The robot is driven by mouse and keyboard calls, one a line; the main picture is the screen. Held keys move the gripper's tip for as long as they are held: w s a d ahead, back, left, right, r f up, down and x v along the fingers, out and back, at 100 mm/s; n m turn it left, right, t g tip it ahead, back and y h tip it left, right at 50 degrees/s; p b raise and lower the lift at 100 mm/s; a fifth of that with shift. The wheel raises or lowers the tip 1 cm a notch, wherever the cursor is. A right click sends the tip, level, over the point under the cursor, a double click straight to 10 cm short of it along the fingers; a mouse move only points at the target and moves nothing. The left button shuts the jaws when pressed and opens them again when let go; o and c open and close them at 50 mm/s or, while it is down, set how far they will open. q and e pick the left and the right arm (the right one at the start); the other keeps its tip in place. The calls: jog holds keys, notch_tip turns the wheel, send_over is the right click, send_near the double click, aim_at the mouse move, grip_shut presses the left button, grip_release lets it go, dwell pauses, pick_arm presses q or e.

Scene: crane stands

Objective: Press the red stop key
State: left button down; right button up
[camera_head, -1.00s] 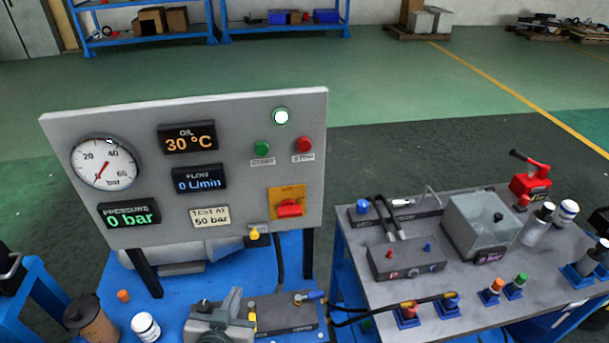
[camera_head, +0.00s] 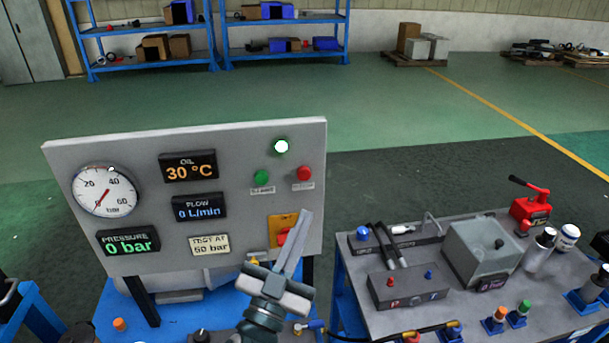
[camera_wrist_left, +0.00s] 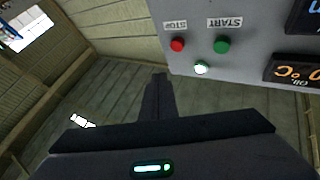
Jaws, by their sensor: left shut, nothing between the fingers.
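The red stop key (camera_head: 304,173) is a round button at the upper right of the grey control panel (camera_head: 120,180). The green start key (camera_head: 262,177) sits left of it, and a lit white lamp (camera_head: 281,146) is above. My left gripper (camera_head: 304,216) is shut and empty, pointing up in front of the panel's lower right, below the stop key and apart from it in the picture. It partly hides the red switch on its yellow plate (camera_head: 277,228). In the left wrist view the stop key (camera_wrist_left: 177,45) shows upside down, up and right of the shut fingers (camera_wrist_left: 159,80). My right gripper is out of view.
The panel shows a dial gauge (camera_head: 104,190) and displays reading 30 °C, 0 L/min and 0 bar. A grey-topped bench (camera_head: 450,291) at the right holds a grey tank (camera_head: 482,252), a red hand pump (camera_head: 530,205) and several coloured fittings. Blue shelves (camera_head: 155,30) stand far behind.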

pick_arm(q)
jog(key=shift+s+d+r+m+h, duration=0.15)
jog(key=shift+d+r+m+h, duration=0.2)
jog(key=shift+d+r+h, duration=0.2)
jog(key=shift+s+d+r+m+h, duration=0.15)
jog(key=shift+d+r+m+h, duration=0.2)
jog(key=shift+d+r+h, duration=0.15)
jog(key=shift+w+a+f, duration=0.1)
jog(key=b, duration=0.1)
send_near(304, 173)
jog(key=shift+w+d+r, duration=0.75)
jog(key=shift+d+r, duration=0.1)
jog(key=shift+d, duration=0.15)
jog(key=shift+w+d+r, duration=0.8)
jog(key=shift+d+r, duration=0.05)
jog(key=shift+d, duration=0.15)
jog(key=shift+w, duration=0.1)
jog(key=shift+w+a, duration=0.1)
jog(key=shift+w, duration=0.2)
jog(key=shift+w+a, duration=0.1)
jog(key=shift+w, duration=0.4)
dwell(1.1)
jog(key=shift+s, duration=0.95)
